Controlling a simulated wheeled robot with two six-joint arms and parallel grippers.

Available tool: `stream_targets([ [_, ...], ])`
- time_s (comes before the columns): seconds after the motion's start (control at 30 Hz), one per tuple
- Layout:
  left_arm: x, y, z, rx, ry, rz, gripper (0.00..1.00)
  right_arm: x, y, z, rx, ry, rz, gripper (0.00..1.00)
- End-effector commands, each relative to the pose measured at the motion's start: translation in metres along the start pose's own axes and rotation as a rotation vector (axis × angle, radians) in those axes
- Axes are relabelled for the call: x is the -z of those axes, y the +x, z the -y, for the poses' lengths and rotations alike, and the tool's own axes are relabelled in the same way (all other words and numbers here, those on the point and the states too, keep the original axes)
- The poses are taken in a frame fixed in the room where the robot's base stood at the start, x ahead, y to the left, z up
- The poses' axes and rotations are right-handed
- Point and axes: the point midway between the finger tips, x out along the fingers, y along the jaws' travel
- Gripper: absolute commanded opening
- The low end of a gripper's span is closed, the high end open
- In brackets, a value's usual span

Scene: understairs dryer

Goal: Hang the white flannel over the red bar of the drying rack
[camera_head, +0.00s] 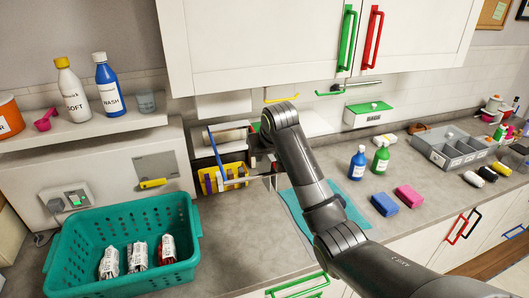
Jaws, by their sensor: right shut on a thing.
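My right gripper (262,162) is at the back of the counter, beyond the end of my right arm, and largely hidden by it. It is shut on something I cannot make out. Beside it on the left is what looks like the drying rack, with a blue bar (215,152) and a pale rail (257,179). I cannot see a red bar on it; my arm covers part of this area. I cannot clearly make out the white flannel. My left gripper is not in view.
A teal basket (70,246) with three wrapped items stands front left. A yellow caddy (236,171) is by the rack. A teal cloth (350,208) lies under my arm. Blue (357,163) and green (381,157) bottles, sponges and a grey divided tray (436,158) are right. Cabinets hang above.

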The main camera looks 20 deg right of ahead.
Motion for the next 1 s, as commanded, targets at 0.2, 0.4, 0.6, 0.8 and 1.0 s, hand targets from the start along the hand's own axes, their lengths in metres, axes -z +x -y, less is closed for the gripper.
stream_targets([
  [0.2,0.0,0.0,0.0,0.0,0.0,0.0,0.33,-0.001,0.001,0.0,0.0,0.0,0.0,0.0],
  [0.4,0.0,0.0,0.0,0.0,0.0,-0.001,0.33,-0.001,0.001,0.0,0.0,0.0,0.0,0.27],
  [0.6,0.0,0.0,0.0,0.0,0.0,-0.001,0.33,-0.001,0.001,0.0,0.0,0.0,0.0,0.45],
  [0.8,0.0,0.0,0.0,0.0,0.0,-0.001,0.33,0.0,0.001,0.0,0.0,0.0,0.0,0.45],
  [1.0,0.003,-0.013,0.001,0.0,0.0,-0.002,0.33,0.008,-0.009,-0.001,0.0,0.0,0.0,0.45],
])
